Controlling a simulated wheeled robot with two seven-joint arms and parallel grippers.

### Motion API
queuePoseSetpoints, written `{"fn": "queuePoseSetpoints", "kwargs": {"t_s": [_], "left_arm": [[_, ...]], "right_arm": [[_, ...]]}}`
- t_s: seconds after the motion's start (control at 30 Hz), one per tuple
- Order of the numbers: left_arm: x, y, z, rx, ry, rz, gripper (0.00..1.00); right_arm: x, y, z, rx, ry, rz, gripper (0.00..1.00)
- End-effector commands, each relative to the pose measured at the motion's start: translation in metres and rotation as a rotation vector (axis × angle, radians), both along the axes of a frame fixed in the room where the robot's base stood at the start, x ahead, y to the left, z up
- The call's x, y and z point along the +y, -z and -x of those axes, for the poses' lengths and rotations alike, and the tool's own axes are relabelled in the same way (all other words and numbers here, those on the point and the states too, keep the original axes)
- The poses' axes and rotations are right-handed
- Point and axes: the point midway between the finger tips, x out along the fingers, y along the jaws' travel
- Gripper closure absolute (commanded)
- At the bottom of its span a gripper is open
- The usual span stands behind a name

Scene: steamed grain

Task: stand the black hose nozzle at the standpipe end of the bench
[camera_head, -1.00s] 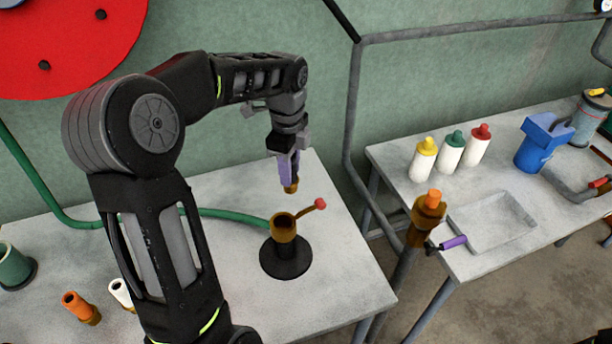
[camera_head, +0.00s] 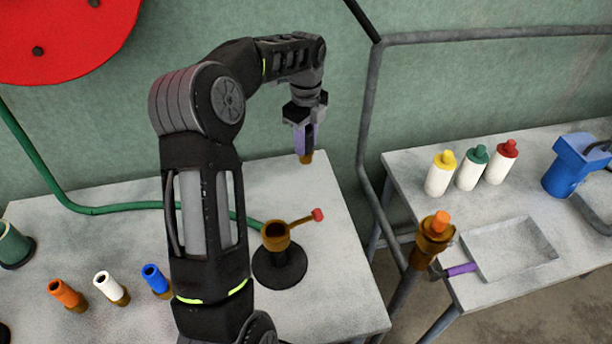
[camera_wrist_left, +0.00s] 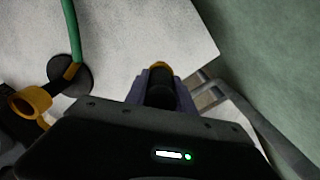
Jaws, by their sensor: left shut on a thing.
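My left gripper (camera_head: 304,145) is shut on the black hose nozzle above the back right part of the left bench (camera_head: 335,280). In the head view only the nozzle's brass end (camera_head: 306,158) shows clearly below the fingers. In the left wrist view the black nozzle (camera_wrist_left: 160,92) sits between the fingers, its brass end pointing away near the bench edge. Whether it touches the bench I cannot tell. A grey pipe with a brass, orange-plugged head (camera_head: 436,235) stands beside the bench's right end. My right gripper is not in view.
A brass fitting on a black disc base (camera_head: 280,265), with a red-tipped lever, stands near the nozzle. A green hose (camera_head: 130,208) crosses the bench. The bench's right side has clear room.

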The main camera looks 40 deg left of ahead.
Motion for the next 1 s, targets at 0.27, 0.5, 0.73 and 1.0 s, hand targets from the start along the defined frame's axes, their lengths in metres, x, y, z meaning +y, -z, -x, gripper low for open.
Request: {"fn": "queuePoseSetpoints", "kwargs": {"t_s": [0.27,0.5,0.73,1.0], "left_arm": [[0.000,0.046,0.001,0.003,-0.002,0.002,1.00],[0.000,0.052,0.000,0.001,-0.001,0.000,1.00],[0.000,0.062,0.001,0.003,0.000,0.001,1.00],[-0.001,0.089,0.000,0.001,0.000,0.001,1.00]], "right_arm": [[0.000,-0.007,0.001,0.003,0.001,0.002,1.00],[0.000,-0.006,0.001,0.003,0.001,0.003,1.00],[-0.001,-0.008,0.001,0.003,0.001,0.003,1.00],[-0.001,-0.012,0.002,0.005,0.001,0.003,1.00]]}}
